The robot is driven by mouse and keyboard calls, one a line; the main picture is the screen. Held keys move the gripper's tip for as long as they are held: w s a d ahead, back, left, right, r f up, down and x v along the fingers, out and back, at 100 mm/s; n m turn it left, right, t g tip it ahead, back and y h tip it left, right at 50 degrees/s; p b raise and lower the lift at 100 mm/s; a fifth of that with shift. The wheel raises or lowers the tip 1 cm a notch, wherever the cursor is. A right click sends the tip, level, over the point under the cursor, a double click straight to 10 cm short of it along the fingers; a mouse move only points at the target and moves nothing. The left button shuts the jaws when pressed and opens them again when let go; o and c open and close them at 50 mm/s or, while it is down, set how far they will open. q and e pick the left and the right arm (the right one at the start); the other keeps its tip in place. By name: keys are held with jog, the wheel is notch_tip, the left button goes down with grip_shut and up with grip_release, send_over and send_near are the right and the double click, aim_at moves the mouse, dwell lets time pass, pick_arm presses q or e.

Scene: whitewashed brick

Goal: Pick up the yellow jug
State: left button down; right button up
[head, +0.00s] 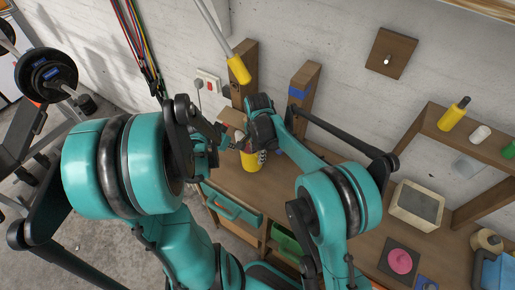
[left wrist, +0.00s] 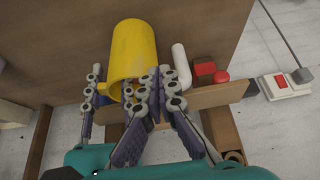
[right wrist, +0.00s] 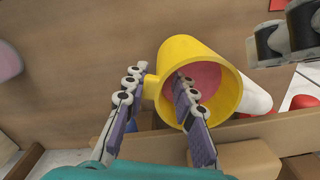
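The yellow jug (head: 252,162) stands on the wooden workbench, mostly hidden behind my grippers in the head view. In the left wrist view the jug (left wrist: 133,45) lies just beyond my left gripper (left wrist: 130,92), whose fingers are apart; the fingers overlap in the picture, so contact is unclear. In the right wrist view I look into the jug's round mouth (right wrist: 232,92), with a pinkish inside. My right gripper (right wrist: 160,80) is open at the jug, one finger in front of the mouth and the other left of the wall. Whether it touches is unclear.
A white cylinder (left wrist: 182,65), a red block (left wrist: 205,72) and a red ball (left wrist: 222,77) are close beside the jug. A grey-faced box (head: 415,205) and a pink disc (head: 401,262) are on the bench at right. The wall is close behind.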

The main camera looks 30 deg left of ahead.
jog(key=shift+f, duration=1.2)
grip_shut()
pick_arm(q)
jog(key=shift+r, duration=0.6)
jog(key=shift+s+r, duration=0.1)
jog(key=shift+r, duration=0.05)
jog(key=v, duration=1.1)
jog(key=shift+s+r, duration=0.25)
jog(key=shift+r, duration=0.05)
